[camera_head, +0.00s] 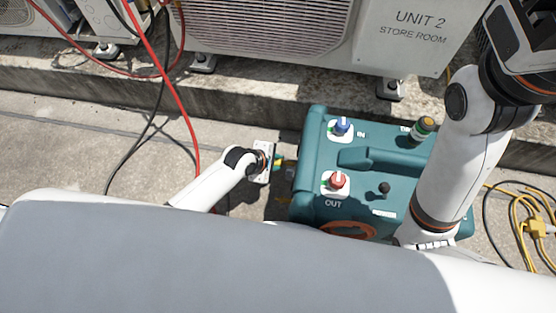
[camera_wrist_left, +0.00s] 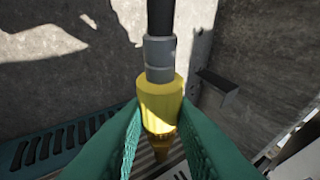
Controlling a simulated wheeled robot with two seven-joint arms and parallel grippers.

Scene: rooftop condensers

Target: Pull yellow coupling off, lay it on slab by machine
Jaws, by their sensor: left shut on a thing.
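The yellow coupling (camera_wrist_left: 160,92) shows in the left wrist view, with a grey collar and black hose above it and a narrower yellow end below. My left gripper (camera_wrist_left: 160,118) is shut on it, one green finger on each side. In the head view my left gripper (camera_head: 277,162) is just left of the teal machine (camera_head: 318,125), low beside its left side. The coupling is too small there to make out clearly. I cannot tell whether its lower end touches a port. My right arm crosses the machine's right side; its gripper is not in view.
The machine's top has a blue knob (camera_head: 342,126), a red knob (camera_head: 337,180) and a handle (camera_head: 383,159). A red hose (camera_head: 172,90) hangs left of my gripper. Concrete slab (camera_head: 75,150) is open at left. A yellow cable (camera_head: 530,215) lies coiled at right.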

